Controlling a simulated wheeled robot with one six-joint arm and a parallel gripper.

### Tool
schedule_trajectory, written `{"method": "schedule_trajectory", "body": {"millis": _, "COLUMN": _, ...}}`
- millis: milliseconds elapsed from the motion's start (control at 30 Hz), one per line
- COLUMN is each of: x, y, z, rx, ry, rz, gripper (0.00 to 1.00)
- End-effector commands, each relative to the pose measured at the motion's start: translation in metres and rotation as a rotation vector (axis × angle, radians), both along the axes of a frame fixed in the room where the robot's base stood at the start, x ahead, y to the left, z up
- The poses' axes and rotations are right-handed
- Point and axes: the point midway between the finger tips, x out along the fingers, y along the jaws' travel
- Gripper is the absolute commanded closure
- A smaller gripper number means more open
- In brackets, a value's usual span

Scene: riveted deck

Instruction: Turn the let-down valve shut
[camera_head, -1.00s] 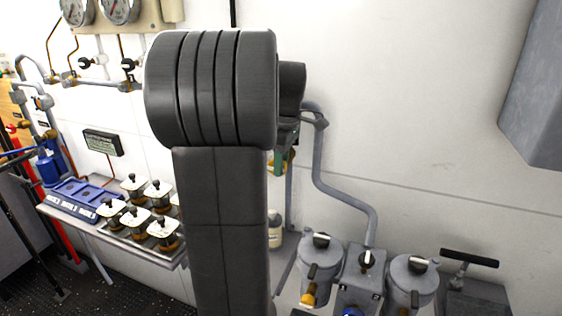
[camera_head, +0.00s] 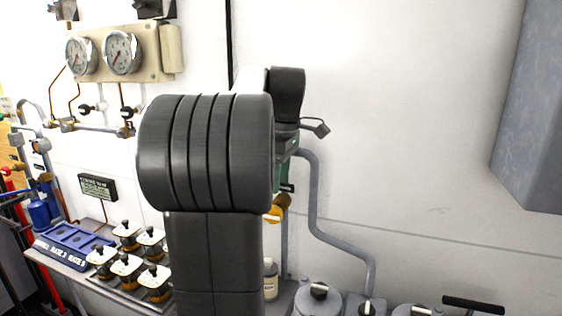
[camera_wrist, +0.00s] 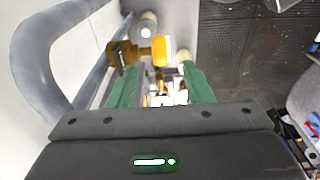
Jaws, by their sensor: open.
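A brass valve with an orange-yellow handle (camera_wrist: 160,50) shows in the wrist view, just past my fingertips; I take it as the let-down valve, though no label is readable. In the head view, an orange-yellow part (camera_head: 278,207) shows beside the grey pipe, partly behind my arm. My gripper (camera_wrist: 160,82) is open, its two green fingers spread apart. The valve lies across the left and middle of the gap's far end; I cannot tell whether a finger touches it. In the head view my arm hides most of my gripper, with only some green (camera_head: 282,178) showing.
A bent grey pipe (camera_head: 316,205) runs down the white wall. Grey lidded pots (camera_head: 318,298) stand below, by a black T-handle (camera_head: 473,303). A grey box (camera_head: 535,110) hangs at right. Gauges (camera_head: 122,53) and a shelf with a blue rack (camera_head: 72,245) are at left.

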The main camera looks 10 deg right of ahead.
Motion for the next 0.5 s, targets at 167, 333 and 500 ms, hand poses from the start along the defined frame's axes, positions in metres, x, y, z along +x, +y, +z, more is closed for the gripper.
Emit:
{"method": "schedule_trajectory", "body": {"millis": 167, "x": -0.001, "y": -0.002, "z": 0.03, "rx": 0.0, "ry": -0.002, "rz": 0.0, "gripper": 0.55}}
{"method": "schedule_trajectory", "body": {"millis": 333, "x": -0.002, "y": -0.003, "z": 0.043, "rx": 0.0, "ry": 0.0, "rz": 0.0, "gripper": 0.55}}
{"method": "schedule_trajectory", "body": {"millis": 500, "x": -0.002, "y": -0.003, "z": 0.046, "rx": 0.001, "ry": 0.001, "rz": 0.0, "gripper": 0.55}}
